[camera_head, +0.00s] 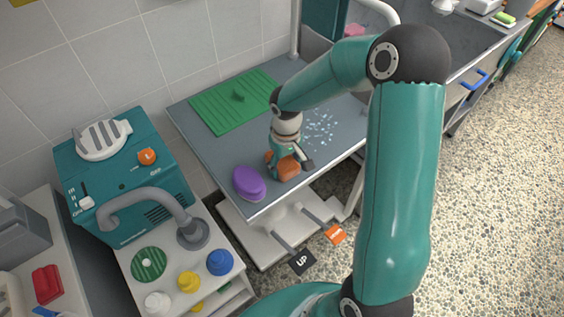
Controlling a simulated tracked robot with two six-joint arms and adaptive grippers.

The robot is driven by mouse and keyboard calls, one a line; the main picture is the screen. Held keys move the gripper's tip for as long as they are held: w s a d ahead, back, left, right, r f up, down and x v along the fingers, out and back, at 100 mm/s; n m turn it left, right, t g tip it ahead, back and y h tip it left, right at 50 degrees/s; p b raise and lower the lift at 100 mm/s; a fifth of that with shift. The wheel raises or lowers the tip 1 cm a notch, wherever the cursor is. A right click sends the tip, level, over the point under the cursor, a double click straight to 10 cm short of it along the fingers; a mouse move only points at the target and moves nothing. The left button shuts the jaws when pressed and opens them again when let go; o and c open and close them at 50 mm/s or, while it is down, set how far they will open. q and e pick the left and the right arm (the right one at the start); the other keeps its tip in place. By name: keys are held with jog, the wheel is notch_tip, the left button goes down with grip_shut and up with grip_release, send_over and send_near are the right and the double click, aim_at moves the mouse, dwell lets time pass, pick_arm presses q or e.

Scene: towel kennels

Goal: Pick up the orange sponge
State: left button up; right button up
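The orange sponge (288,169) lies on the grey table near its front edge, partly covered by my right gripper. My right gripper (290,165) points down over the sponge, with a dark fingertip at the sponge's right side. The other finger is mostly hidden, so I cannot tell whether the fingers are closed on the sponge. My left gripper is not in view.
A purple oval object (249,183) lies just left of the sponge. A green ribbed mat (225,108) lies farther back on the grey table (215,155). Pale spots (320,128) mark the tabletop. A teal machine (115,185) with a grey hose stands left.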

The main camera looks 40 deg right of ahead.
aim_at(285, 163)
jog(key=shift+c, duration=0.5)
jog(key=shift+r, duration=0.15)
jog(key=shift+r, duration=0.25)
notch_tip(285, 163, up, 19)
jog(key=shift+r, duration=0.15)
jog(key=shift+o, duration=1.2)
jog(key=shift+c, duration=1.4)
